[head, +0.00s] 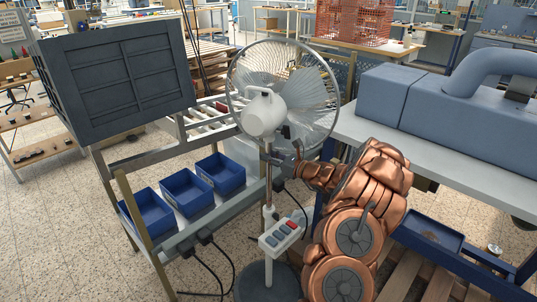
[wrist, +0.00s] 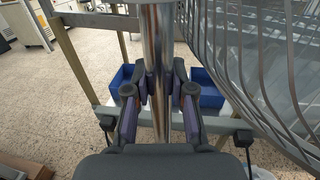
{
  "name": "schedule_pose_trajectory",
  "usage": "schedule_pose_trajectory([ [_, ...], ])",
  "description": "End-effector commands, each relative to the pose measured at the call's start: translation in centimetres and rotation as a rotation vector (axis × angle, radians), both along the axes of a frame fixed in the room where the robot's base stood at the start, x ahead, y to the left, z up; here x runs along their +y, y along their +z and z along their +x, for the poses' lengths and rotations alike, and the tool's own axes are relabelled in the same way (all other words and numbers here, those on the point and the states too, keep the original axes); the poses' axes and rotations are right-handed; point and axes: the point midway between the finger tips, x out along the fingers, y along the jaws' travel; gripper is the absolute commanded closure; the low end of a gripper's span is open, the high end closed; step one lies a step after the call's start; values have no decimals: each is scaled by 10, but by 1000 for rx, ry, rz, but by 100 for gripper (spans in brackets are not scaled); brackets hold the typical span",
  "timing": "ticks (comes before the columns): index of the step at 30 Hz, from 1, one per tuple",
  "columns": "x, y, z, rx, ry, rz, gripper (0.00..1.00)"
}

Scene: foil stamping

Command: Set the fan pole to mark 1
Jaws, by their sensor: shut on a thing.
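The fan (head: 283,88) stands upright in the middle of the head view, with a wire cage and a white motor housing. Its metal pole (head: 268,168) runs down through a white collar to a box with several buttons (head: 282,234) and a dark round base (head: 268,284). My gripper (head: 283,160) is at the pole just below the fan head. In the wrist view my gripper (wrist: 160,88) is shut around the shiny pole (wrist: 157,30), one finger on each side. The fan cage fills the right of that view. I cannot make out any marks on the pole.
A rack with blue bins (head: 220,174) stands left of the pole, under a dark blue machine housing (head: 118,80). A grey bench (head: 440,150) with a blue machine is on the right. Cables (head: 215,262) hang near the rack. Speckled floor is open at the lower left.

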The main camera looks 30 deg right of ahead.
Motion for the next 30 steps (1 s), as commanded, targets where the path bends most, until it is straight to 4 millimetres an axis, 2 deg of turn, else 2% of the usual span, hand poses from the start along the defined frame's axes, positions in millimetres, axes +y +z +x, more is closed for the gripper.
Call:
schedule_pose_trajectory([
  [1, 1, -16, 0, 6, 0, 3, 100],
  [7, 0, -45, 0, 5, 0, -1, 100],
  [12, 0, -54, 0, 6, 0, -3, 100],
  [21, 0, -56, -1, 11, 0, -2, 100],
  [22, 0, -56, -1, 12, 0, -3, 74],
  [28, 0, -54, -1, 8, 0, -1, 53],
  [30, 0, -54, -1, 7, 0, -2, 50],
])
